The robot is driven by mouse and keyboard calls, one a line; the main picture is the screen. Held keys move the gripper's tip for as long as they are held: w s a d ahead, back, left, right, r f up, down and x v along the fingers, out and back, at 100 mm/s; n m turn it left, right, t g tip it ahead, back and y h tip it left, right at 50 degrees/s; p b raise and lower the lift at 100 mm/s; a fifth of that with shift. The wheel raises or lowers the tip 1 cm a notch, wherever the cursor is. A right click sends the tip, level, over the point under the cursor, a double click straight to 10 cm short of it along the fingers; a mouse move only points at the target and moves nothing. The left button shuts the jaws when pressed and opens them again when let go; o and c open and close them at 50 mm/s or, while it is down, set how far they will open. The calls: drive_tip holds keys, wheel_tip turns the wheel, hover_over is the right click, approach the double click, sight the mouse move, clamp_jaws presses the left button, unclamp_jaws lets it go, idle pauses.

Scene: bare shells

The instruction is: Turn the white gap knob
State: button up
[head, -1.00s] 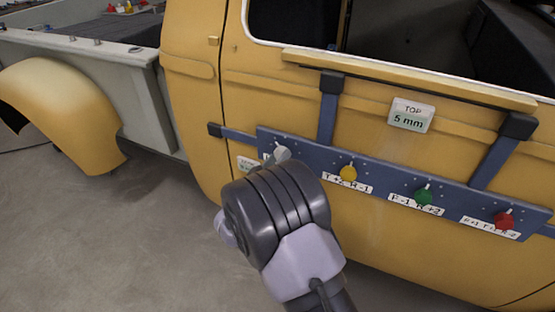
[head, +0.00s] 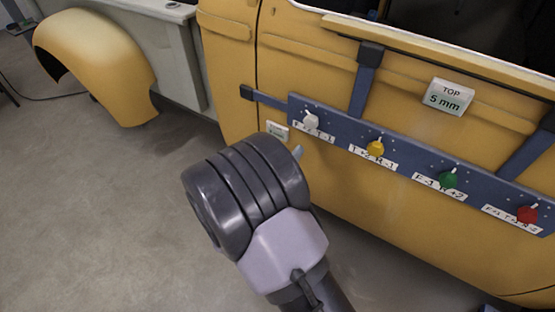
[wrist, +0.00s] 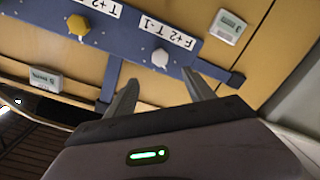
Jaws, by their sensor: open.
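The white knob (head: 311,120) is the leftmost on a blue panel (head: 335,120) strapped to a yellow vehicle door. A label reading F+2 T-1 is beside it. In the wrist view, which is upside down, the white knob (wrist: 160,58) lies just beyond and between my fingertips, with a gap to both. My gripper (wrist: 160,77) is open and empty. In the head view my wrist hides most of the gripper; a grey fingertip (head: 298,152) shows below and left of the knob. A white card (head: 447,97) above the panel reads TOP 5 mm.
Yellow (head: 375,148), green (head: 448,179) and red (head: 527,214) knobs sit to the right along the panel. A small card (head: 277,131) is on the door left of the panel. A yellow fender (head: 95,60) stands at the left. The floor (head: 90,210) at lower left is clear.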

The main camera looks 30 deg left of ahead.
drive_tip(key=s, duration=0.4)
drive_tip(key=shift+s, duration=0.25)
drive_tip(key=shift+a, duration=0.1)
drive_tip(key=w+d+r+m+g, duration=0.3)
drive_tip(key=w+d+r+m, duration=0.15)
drive_tip(key=w+r, duration=0.3)
drive_tip(key=w+d+r+m+g+y, duration=0.2)
drive_tip(key=d+r+m+g+y, duration=0.15)
drive_tip(key=d+r, duration=0.55)
drive_tip(key=s+d+m+g, duration=0.1)
drive_tip(key=s+d+g, duration=0.1)
drive_tip(key=s+d, duration=0.8)
drive_tip(key=s+d+m+g, duration=0.2)
drive_tip(key=s+d, duration=0.7)
drive_tip(key=s, duration=0.5)
drive_tip(key=shift+d+g+h, duration=0.35)
drive_tip(key=shift+g+h, duration=0.1)
drive_tip(key=shift+g, duration=0.2)
